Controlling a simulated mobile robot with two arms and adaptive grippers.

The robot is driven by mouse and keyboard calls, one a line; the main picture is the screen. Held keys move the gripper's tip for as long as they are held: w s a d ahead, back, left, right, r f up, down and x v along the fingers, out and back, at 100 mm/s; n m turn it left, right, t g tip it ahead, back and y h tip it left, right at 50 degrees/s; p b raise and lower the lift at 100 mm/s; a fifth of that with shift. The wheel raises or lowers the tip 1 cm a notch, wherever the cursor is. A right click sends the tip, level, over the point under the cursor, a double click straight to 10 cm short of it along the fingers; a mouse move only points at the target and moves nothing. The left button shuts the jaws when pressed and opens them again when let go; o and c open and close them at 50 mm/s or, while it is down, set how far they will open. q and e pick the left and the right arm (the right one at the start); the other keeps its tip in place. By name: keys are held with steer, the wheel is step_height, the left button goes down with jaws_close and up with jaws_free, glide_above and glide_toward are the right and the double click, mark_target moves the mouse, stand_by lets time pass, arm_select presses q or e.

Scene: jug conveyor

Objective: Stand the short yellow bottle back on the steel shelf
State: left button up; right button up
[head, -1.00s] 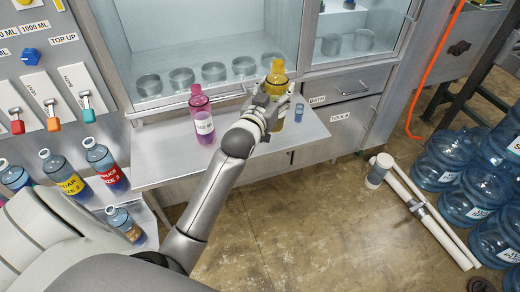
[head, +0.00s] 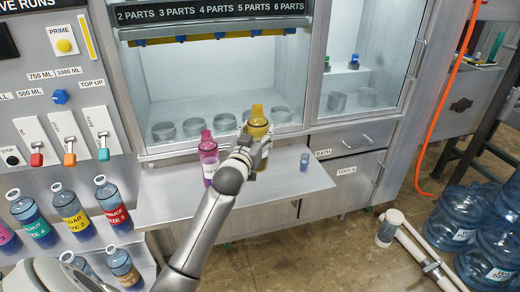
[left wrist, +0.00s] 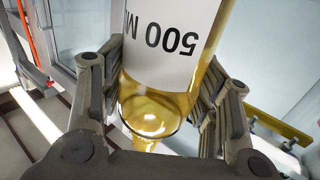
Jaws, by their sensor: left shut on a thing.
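The short yellow bottle (head: 258,120) is upright in my left gripper (head: 256,150), at the shelf just right of the pink bottle. In the left wrist view the bottle (left wrist: 178,75) is between the two fingers, with a white label reading 500 ML upside down. The fingers are shut on its body. The steel shelf (head: 165,205) is the flat ledge in front of the glass-fronted bay. My gripper hides the bottle's lower part, so I cannot tell whether its base touches the shelf. My right gripper is not in view.
The pink bottle (head: 208,158) stands on the shelf close left. A small blue cup (head: 304,161) stands to the right. Several round clear holders (head: 163,131) line the bay behind. The shelf's left end is bare. Labelled bottles (head: 72,212) stand on a rack at left.

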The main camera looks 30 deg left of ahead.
arm_select(q)
steer(key=w+a+f, duration=0.2)
steer(key=w+f, duration=0.2)
steer(key=f, duration=0.4)
steer(key=shift+w+f, duration=0.2)
steer(key=shift+f, duration=0.2)
steer(key=shift+f, duration=0.1)
steer(key=o, duration=1.2)
steer(key=shift+f, duration=0.1)
steer(key=shift+o, duration=0.2)
